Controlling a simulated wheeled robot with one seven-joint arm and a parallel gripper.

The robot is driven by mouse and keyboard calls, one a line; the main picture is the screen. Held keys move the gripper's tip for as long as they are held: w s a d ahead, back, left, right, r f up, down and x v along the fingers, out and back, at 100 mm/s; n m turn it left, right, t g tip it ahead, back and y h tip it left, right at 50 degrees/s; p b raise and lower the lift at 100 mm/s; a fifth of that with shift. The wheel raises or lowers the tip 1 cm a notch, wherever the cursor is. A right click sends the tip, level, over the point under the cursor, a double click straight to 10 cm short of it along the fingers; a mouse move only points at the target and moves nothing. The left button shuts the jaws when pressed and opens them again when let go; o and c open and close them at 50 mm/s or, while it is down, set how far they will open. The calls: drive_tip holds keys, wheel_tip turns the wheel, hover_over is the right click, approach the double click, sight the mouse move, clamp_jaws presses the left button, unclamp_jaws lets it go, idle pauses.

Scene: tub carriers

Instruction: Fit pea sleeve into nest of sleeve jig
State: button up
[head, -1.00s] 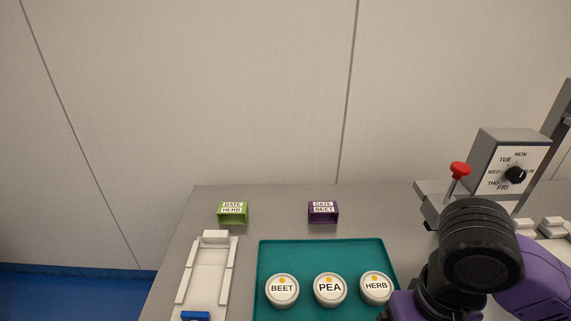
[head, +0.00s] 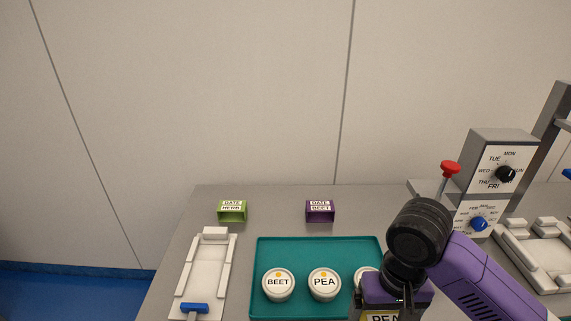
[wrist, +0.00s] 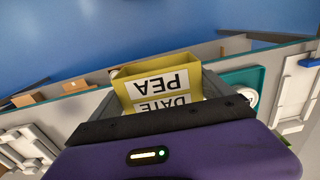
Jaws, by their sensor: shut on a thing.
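The yellow pea sleeve (wrist: 158,85), marked DATE and PEA, is between the grey fingers of my gripper (wrist: 160,100) in the wrist view. My gripper is shut on it. In the head view, a sliver of the pea sleeve (head: 382,318) shows at the bottom edge below my purple gripper (head: 390,297); the rest is cut off. A white fixture with raised blocks (head: 540,252) stands at the right, partly cut off. A long white channel fixture with a blue handle (head: 205,262) lies at the left. I cannot tell which is the sleeve jig.
A teal tray (head: 320,248) holds the BEET tub (head: 278,284), the PEA tub (head: 324,284) and a mostly hidden HERB tub (head: 361,272). A green sleeve (head: 232,211) and a purple sleeve (head: 320,211) stand behind. A dial stand (head: 485,175) with a red knob is right.

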wheel_tip(320, 180, down, 21)
drive_tip(key=s+d+b, duration=0.1)
drive_tip(key=s+b, duration=0.1)
drive_tip(key=b, duration=0.2)
drive_tip(key=shift+r, duration=0.2)
drive_tip(key=shift+s+d, duration=0.15)
